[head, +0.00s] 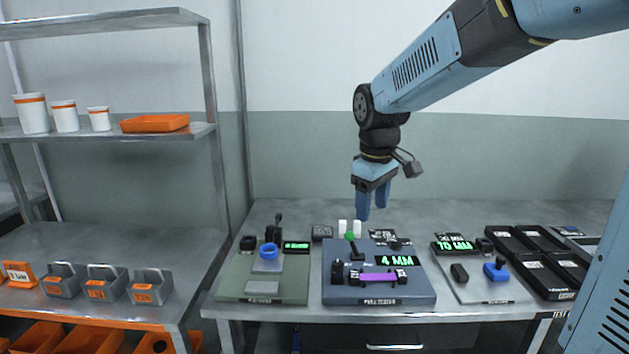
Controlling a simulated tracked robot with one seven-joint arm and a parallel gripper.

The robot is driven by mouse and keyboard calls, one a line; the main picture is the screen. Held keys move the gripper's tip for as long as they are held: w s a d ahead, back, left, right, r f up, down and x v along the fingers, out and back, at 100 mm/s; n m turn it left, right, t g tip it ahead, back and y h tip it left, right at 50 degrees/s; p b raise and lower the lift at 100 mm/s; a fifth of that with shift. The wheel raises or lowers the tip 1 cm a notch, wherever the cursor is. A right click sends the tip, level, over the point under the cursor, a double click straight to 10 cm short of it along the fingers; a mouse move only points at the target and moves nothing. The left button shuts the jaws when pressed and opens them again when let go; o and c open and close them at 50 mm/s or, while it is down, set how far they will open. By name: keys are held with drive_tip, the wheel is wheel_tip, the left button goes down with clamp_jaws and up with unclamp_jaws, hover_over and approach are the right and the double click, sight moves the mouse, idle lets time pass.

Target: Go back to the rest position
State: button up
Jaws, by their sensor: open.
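My gripper (372,203) is blue with two fingers pointing down. It is open and empty, in the air above the back part of the metal table (322,222). Below it and a little to the right is a blue-grey device (425,292) with a green "4 MM" display and a purple bar (378,279) across it. The gripper is apart from the device and from everything on the table.
A green device (233,285) stands left of the blue-grey one, and a light grey device (510,290) with a blue knob stands right. Black trays (543,262) are at the table's right. A shelf (195,131) at left holds white cups and an orange tray (155,123).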

drive_tip(key=s+d+r+m+t, duration=0.1)
drive_tip(key=s+d+m, duration=0.3)
drive_tip(key=s, duration=0.5)
drive_tip(key=s+d+r+m+t, duration=0.1)
drive_tip(key=s+d+m+t, duration=0.2)
drive_tip(key=s+d, duration=0.4)
drive_tip(key=s+m, duration=0.1)
drive_tip(key=s, duration=0.2)
drive_tip(key=shift+r+m, duration=0.25)
drive_tip(key=shift+m, duration=0.15)
